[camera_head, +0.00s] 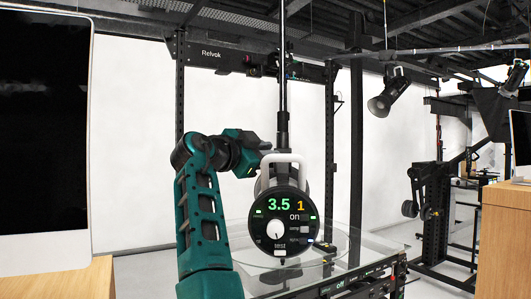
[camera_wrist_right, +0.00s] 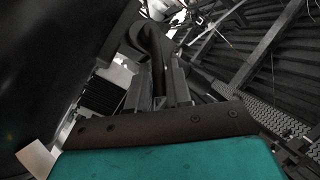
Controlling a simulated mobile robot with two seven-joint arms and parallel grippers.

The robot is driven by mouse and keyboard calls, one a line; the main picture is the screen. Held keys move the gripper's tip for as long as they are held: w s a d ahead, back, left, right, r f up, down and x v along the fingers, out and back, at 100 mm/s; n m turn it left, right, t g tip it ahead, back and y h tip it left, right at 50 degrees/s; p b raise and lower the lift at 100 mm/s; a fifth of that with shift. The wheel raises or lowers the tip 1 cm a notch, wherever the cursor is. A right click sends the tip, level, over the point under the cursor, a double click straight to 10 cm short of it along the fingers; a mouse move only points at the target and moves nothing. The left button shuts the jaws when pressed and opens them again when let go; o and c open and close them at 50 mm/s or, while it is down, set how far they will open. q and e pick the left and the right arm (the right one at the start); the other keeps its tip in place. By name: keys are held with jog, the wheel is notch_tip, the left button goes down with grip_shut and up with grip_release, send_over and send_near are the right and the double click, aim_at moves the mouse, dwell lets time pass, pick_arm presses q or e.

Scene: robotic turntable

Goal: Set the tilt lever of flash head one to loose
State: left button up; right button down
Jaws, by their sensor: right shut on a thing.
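Flash head one (camera_head: 284,225) hangs from a dark vertical pole, with its round black rear panel facing me. The panel shows a green "3.5", an orange "1" and the word "on". A pale grey loop handle stands above it. My right gripper (camera_head: 264,147) is at the upper left of the head, behind the handle. In the right wrist view the fingers (camera_wrist_right: 158,88) are shut on a dark curved part (camera_wrist_right: 151,42), which appears to be the tilt lever. Its setting cannot be read; in the head view it is hidden. My left gripper is not in view.
A glass-topped turntable (camera_head: 385,244) with a dark frame is below the head. A monitor (camera_head: 43,120) on a wooden surface stands at the left. A wooden cabinet (camera_head: 500,240) is at the right. Another flash head (camera_head: 388,95) hangs at the upper right.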

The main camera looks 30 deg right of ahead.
jog(key=shift+f+b, duration=0.3)
jog(key=shift+b, duration=0.25)
jog(key=shift+s+a+f+m+h+b, duration=0.1)
jog(key=shift+s+f+m+h+b, duration=0.05)
jog(key=shift+m+h+b, duration=0.35)
jog(key=c, duration=1.1)
grip_release()
jog(key=shift+c, duration=0.2)
